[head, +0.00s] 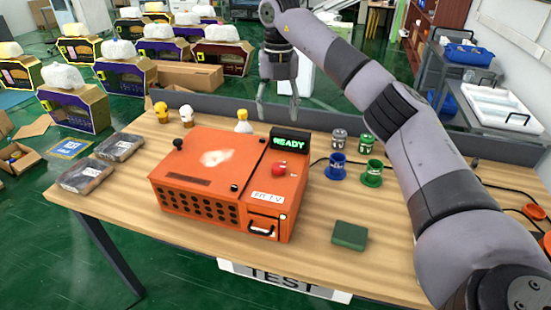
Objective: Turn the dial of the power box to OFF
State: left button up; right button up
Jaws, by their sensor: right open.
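An orange box (205,165) stands in the middle of the wooden table. A black display (290,140) at its back right corner shows READY in green. A red knob (279,169) is on its right top panel, above a small white label (266,197) too small to read surely. A black knob (179,144) is at its left. I cannot tell whether the red knob is the dial, or its setting. My right gripper (278,112) is open and empty, pointing down, behind and above the display, apart from the box. My left gripper is not in view.
Blue (336,168) and green (372,175) cup-like parts stand right of the box, with a dark green block (349,236) in front of them. A white-and-yellow bottle (243,124) stands behind the box. Dark packs (85,176) lie at the left edge.

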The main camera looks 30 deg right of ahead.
aim_at(279, 166)
notch_tip(279, 166, down, 17)
jog(key=p, duration=0.4)
jog(key=shift+s+d, duration=0.1)
jog(key=shift+s, duration=0.05)
jog(key=shift+c, duration=0.3)
jog(key=c, duration=1.1)
